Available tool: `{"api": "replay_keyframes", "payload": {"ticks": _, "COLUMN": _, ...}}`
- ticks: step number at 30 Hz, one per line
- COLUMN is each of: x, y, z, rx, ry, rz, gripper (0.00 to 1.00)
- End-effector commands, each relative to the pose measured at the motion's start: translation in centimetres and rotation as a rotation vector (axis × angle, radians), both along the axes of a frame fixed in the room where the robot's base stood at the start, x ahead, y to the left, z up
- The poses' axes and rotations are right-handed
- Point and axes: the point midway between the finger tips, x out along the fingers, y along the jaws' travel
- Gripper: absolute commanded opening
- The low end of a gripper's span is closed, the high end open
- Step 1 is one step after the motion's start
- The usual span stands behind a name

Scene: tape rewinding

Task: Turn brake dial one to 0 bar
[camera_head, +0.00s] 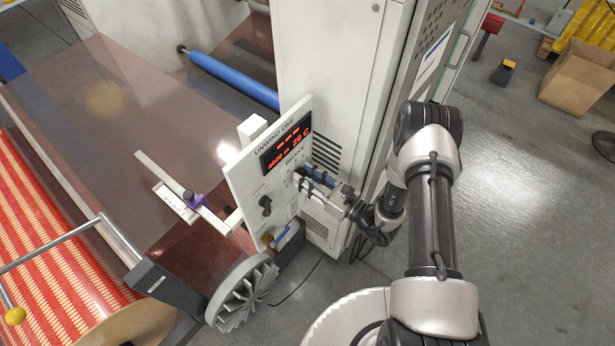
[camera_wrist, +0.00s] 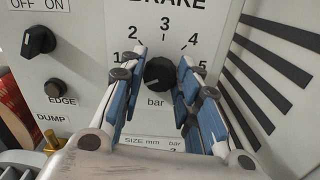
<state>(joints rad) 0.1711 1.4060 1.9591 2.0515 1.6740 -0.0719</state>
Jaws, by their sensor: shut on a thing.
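The brake dial (camera_wrist: 159,74) is a round black knob on the white unwind panel (camera_head: 243,182), under the word BRAKE. Its scale shows 1, 2, 3, 4 and 5, with "bar" below; no 0 mark shows. I cannot tell clearly which number the knob points to. My gripper (camera_wrist: 163,60) has its blue-padded fingers on either side of the knob, shut on it. In the head view my gripper (camera_head: 308,178) reaches the right side of the panel and hides the dial.
A vented cabinet (camera_head: 325,85) stands behind the panel. A grey finned wheel (camera_head: 240,292) is below. Open floor (camera_head: 535,230) lies to the right.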

Motion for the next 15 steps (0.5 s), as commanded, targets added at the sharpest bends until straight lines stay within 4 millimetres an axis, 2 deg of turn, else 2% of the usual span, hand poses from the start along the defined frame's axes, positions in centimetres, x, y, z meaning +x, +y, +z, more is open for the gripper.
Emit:
{"api": "replay_keyframes", "payload": {"ticks": 5, "x": 0.06, "y": -0.03, "z": 0.09, "rx": 0.002, "ry": -0.003, "rz": -0.001, "gripper": 0.07}}
{"api": "replay_keyframes", "payload": {"ticks": 15, "x": 0.07, "y": -0.01, "z": 0.16, "rx": -0.045, "ry": -0.064, "rz": 0.0, "gripper": 0.06}}
